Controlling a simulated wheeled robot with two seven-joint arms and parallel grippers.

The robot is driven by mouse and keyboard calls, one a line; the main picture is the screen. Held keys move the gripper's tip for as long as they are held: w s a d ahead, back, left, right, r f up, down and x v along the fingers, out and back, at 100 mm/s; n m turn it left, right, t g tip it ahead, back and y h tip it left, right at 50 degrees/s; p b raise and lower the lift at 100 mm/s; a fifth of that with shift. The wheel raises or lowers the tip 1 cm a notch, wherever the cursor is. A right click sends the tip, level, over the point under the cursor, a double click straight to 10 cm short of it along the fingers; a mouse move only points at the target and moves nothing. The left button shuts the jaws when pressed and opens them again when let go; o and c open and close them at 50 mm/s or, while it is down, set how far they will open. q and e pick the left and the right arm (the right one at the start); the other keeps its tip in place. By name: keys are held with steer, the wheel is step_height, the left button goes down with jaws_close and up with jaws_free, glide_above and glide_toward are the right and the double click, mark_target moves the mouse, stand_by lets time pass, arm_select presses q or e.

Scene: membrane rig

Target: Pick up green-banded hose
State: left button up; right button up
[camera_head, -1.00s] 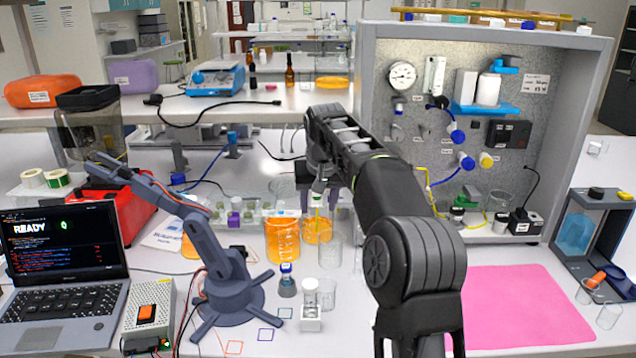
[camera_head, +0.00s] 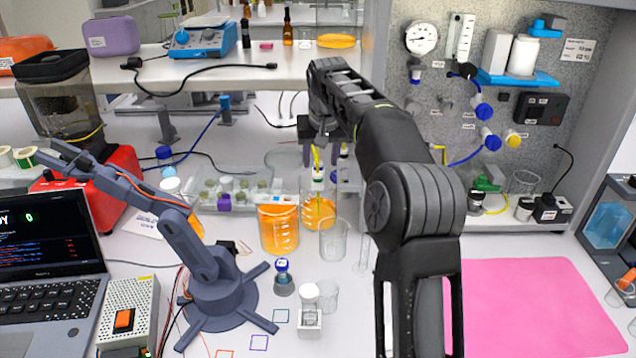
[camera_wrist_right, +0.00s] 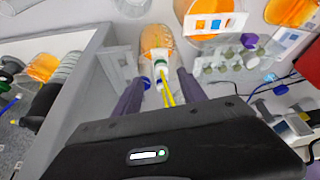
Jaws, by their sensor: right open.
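My right gripper (camera_head: 321,158) points down with its two dark purple fingers apart. A yellow hose (camera_head: 317,162) shows between the fingers, with a white end piece below. It stands in a glass with orange liquid (camera_head: 318,212). In the right wrist view, two thin yellow lines (camera_wrist_right: 167,92) run between the open fingers (camera_wrist_right: 162,80), with white and blue end pieces beyond them. I see no clear gap or contact with either finger. My left gripper is not in view.
A beaker of orange liquid (camera_head: 279,230) and an empty beaker (camera_head: 333,240) stand close by. A small blue-grey desk arm (camera_head: 206,245) is at left. The grey-framed panel (camera_head: 425,110) rises at right. The pink mat (camera_head: 535,305) is bare.

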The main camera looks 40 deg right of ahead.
mark_target(318, 175)
steer(key=shift+w+d+f, duration=0.15)
steer(key=shift+w+f, duration=0.05)
steer(key=shift+f, duration=0.4)
steer(key=p+x, duration=0.2)
steer(key=x, duration=0.2)
steer(key=shift+w+f, duration=0.2)
steer(key=shift+f, duration=0.15)
steer(key=shift+w+f, duration=0.1)
steer(key=shift+f, duration=0.15)
jaws_close()
stand_by(0.4)
